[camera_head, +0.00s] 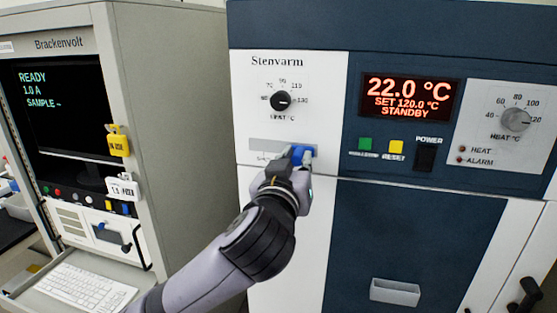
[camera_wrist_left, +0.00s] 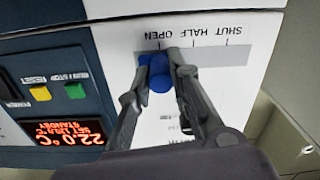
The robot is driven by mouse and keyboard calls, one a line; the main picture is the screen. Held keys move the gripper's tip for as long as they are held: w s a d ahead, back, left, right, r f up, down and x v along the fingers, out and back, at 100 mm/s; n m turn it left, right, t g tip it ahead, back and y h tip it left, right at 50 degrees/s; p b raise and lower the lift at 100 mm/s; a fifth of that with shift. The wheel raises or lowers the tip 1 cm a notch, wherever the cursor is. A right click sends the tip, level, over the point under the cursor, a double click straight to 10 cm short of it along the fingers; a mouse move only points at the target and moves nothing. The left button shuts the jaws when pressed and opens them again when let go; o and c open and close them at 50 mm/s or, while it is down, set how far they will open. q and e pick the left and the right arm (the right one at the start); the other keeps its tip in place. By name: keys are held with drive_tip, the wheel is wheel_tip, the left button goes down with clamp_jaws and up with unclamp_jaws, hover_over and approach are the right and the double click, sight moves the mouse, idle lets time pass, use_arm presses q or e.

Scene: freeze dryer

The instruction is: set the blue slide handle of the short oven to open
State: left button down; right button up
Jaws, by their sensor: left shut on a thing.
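The blue slide handle (camera_head: 300,153) sits at the right end of the grey slot (camera_head: 268,145) on the white panel of the Stenvarm oven. My left gripper (camera_head: 289,163) is at the handle and hides part of it and the printing below. In the left wrist view, which is upside down, the blue handle (camera_wrist_left: 160,78) lies between the two fingers of my left gripper (camera_wrist_left: 164,68), which are closed on it. There the handle lines up with the tick at the OPEN label, beyond HALF and SHUT. My right gripper is not in view.
A black heat knob (camera_head: 281,101) is above the slot. A red display (camera_head: 409,98) reads 22.0 °C, standby, with green and yellow buttons below it. The Brackenvolt cabinet (camera_head: 160,120) stands at the left, with a keyboard (camera_head: 80,290) in front.

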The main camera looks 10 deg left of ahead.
use_arm(q)
drive_tip(key=shift+d, duration=0.1)
drive_tip(key=c, duration=1.4)
unclamp_jaws()
drive_tip(key=shift+d, duration=0.2)
drive_tip(key=shift+c, duration=0.2)
drive_tip(key=shift+a, duration=0.1)
drive_tip(key=s, duration=0.7)
drive_tip(key=shift+s+a, duration=0.15)
drive_tip(key=shift+s, duration=0.1)
